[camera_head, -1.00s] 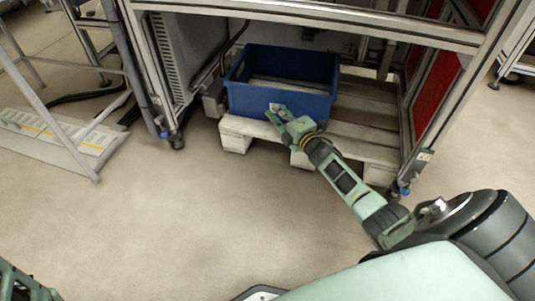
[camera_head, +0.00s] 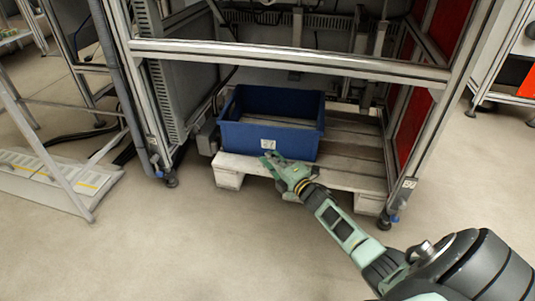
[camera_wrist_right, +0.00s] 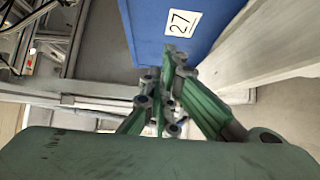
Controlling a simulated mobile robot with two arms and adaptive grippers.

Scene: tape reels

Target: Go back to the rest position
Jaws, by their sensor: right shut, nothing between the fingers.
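My right gripper (camera_head: 272,160) is shut and empty in the head view, in front of the lower front wall of a blue crate. In the right wrist view its closed fingers (camera_wrist_right: 172,62) point toward the crate's wall, and nothing shows between them. The blue crate (camera_head: 240,136) stands on a pallet and carries a white label (camera_head: 268,144). The label reads 27 in the right wrist view (camera_wrist_right: 183,22). My left gripper is not in view.
The wooden pallet (camera_head: 345,180) lies inside a metal frame (camera_head: 290,62) with posts and a crossbar. A white ramp-like platform (camera_head: 55,183) with thin rails stands at the left. The floor (camera_head: 200,250) in front is clear.

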